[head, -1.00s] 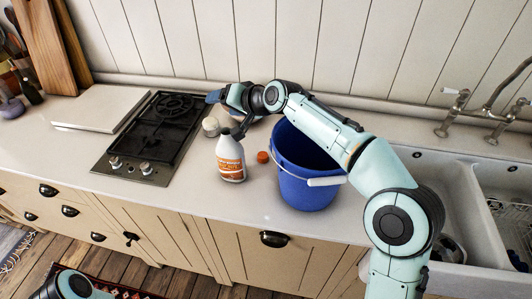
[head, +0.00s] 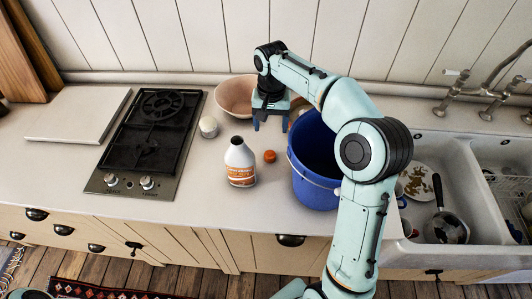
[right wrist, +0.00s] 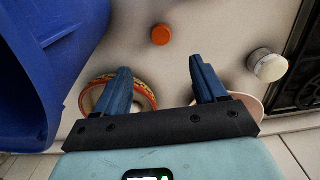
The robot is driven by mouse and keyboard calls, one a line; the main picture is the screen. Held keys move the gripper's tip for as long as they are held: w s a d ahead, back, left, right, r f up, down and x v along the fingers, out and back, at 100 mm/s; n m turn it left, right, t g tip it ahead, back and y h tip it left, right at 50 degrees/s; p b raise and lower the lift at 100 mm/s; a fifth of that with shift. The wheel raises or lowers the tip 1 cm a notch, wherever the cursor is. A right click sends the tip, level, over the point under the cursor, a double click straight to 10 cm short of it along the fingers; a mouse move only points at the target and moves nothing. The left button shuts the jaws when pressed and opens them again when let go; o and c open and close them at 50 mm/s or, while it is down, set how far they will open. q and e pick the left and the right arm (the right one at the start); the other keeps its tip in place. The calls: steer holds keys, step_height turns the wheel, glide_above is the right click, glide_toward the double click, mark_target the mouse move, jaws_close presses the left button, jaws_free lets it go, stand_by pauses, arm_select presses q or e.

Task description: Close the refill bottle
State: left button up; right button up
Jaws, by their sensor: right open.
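The refill bottle (head: 240,168), white with an orange label, stands upright on the counter, its dark mouth uncovered. An orange cap (head: 269,156) lies on the counter just right of it. The cap also shows in the right wrist view (right wrist: 161,34), beyond the fingertips and roughly between them. My right gripper (head: 270,124) points down, open and empty, behind the cap and apart from it. Its two blue fingers (right wrist: 160,68) show spread in the right wrist view. The bottle is not seen there. My left gripper is not in view.
A blue bucket (head: 312,190) stands close right of the cap. A pinkish bowl (head: 233,96) sits behind the gripper, partly hidden. A small white-lidded jar (head: 208,126) stands left of it, by the black hob (head: 150,135). Counter in front of the bottle is clear.

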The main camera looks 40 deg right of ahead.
steer(key=b, duration=0.1)
glide_above(270, 154)
step_height(270, 154, down, 7)
steer(key=shift+f, duration=0.1)
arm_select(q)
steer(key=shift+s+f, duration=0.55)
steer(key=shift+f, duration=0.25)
arm_select(e)
steer(key=shift+w+a+f, duration=0.1)
steer(key=shift+w+f, duration=0.05)
steer(key=shift+f, duration=0.35)
steer(key=shift+f, duration=0.1)
steer(key=f, duration=0.5)
steer(key=shift+s, duration=0.2)
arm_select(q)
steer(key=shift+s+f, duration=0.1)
arm_select(e)
steer(key=c, duration=1.1)
